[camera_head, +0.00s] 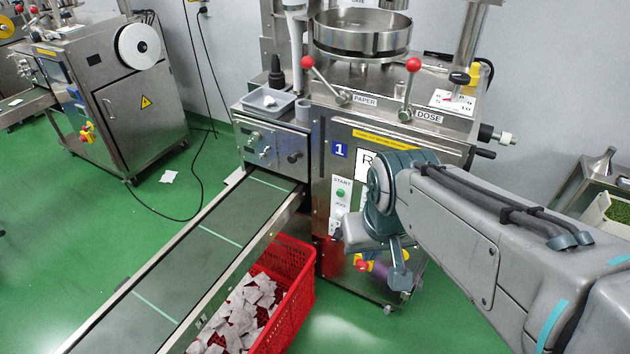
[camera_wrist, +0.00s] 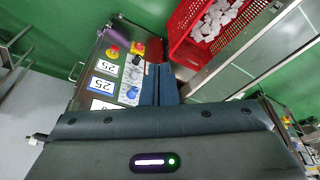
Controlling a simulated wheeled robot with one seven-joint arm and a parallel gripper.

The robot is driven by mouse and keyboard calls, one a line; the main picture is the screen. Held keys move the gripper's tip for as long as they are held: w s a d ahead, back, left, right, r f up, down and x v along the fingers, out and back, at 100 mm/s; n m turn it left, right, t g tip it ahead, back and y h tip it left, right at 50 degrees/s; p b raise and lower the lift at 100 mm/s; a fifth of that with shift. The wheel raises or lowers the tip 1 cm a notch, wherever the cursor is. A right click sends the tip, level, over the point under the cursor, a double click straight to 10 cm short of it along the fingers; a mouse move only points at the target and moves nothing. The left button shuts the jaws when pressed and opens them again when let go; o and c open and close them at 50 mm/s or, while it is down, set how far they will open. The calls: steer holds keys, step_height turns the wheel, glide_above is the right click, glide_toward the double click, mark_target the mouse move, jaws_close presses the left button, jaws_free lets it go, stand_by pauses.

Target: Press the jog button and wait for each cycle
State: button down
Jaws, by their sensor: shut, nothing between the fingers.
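The packer (camera_head: 345,140) numbered 1 has a white plate with a green START button (camera_head: 340,193) and the word JOG below it. The area under the JOG label is partly hidden by my gripper (camera_head: 340,234), which is close to the panel front. In the wrist view my gripper (camera_wrist: 158,68) shows as two dark fingers closed together with nothing between them. A blue button (camera_wrist: 132,92) on a white plate is just left of the fingers. Whether the fingers touch the jog button cannot be told.
A red crate (camera_head: 301,290) of teabags stands beside the green conveyor (camera_head: 190,262). An emergency stop (camera_wrist: 112,52) and knobs are on the panel. Two red-knobbed levers (camera_head: 310,63) stand above. Another packer (camera_head: 110,90) is at the far left.

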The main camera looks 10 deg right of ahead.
mark_target(339, 215)
steer(key=w+a+f+m+t+y+b, duration=0.1)
steer(key=w+f+m+t+b, duration=0.6)
steer(key=w+f+m+b, duration=0.5)
steer(key=w+a+f+m+t+y+b, duration=0.1)
steer(key=w+f+m+t+b, duration=0.6)
steer(key=f+b, duration=2)
steer(key=w+m, duration=0.5)
steer(key=w, duration=0.6)
steer(key=shift+w+y, duration=0.3)
steer(key=shift+w, duration=0.1)
steer(key=w+d+p, duration=0.1)
steer(key=w+d, duration=0.4)
steer(key=w, duration=0.2)
steer(key=shift+d, duration=0.15)
